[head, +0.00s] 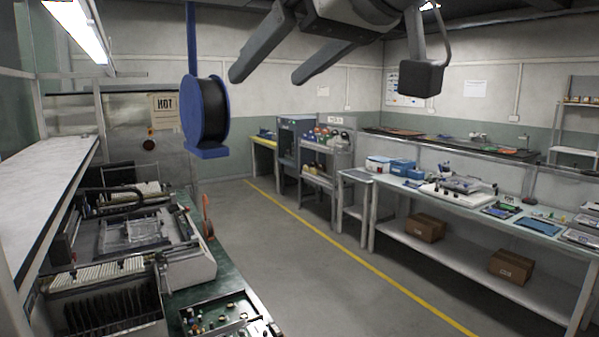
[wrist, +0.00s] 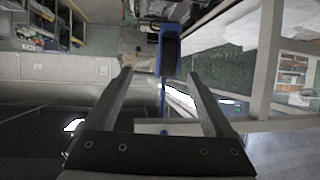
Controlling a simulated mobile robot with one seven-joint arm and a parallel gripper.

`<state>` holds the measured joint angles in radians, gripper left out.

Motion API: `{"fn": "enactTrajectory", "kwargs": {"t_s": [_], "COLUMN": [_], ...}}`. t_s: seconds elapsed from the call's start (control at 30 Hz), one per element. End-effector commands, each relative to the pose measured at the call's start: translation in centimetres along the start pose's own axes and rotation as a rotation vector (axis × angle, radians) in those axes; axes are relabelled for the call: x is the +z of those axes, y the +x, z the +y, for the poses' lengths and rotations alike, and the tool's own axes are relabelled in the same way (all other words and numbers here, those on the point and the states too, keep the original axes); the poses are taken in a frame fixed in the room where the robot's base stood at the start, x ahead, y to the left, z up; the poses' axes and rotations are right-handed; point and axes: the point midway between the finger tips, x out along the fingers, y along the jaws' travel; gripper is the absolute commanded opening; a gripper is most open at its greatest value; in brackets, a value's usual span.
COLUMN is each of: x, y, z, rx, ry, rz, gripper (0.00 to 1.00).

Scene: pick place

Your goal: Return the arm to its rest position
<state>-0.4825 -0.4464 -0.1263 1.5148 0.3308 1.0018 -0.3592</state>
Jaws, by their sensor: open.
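My gripper (head: 268,62) shows at the top of the head view, raised high with its two dark fingers spread apart. It is open, and nothing is between the fingers. In the wrist view the gripper (wrist: 160,82) also has its fingers apart. A blue spool holder with a black spool (head: 212,110) hangs left of the fingers in the head view, apart from them. The spool also shows beyond the fingertips in the wrist view (wrist: 171,52).
A green-topped bench (head: 240,300) with machines stands at the lower left, under a white shelf (head: 40,195). A long workbench (head: 450,205) with electronics runs along the right. Cardboard boxes (head: 426,228) sit on its lower shelf. The grey floor between, with a yellow line, is clear.

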Motion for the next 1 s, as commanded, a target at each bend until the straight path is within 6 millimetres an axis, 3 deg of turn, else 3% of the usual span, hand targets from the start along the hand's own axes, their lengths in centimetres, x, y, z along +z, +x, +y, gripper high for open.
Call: {"fn": "enactTrajectory", "kwargs": {"t_s": [0.17,0.3,0.5,0.6,0.7,0.8,1.0], "x": [8.9,17.3,29.5,34.6,38.2,40.3,41.1], "y": [1.8,2.4,2.0,1.4,0.9,0.6,0.5], "z": [3.4,5.7,7.5,7.7,7.7,7.6,7.6], "rx": [0.123,0.235,0.388,0.449,0.493,0.517,0.527], "ry": [0.117,0.218,0.352,0.407,0.443,0.464,0.474], "rz": [-0.151,-0.278,-0.45,-0.519,-0.567,-0.595,-0.608], "gripper": [0.87,0.87,0.87,0.87,0.87,0.87,0.87]}}
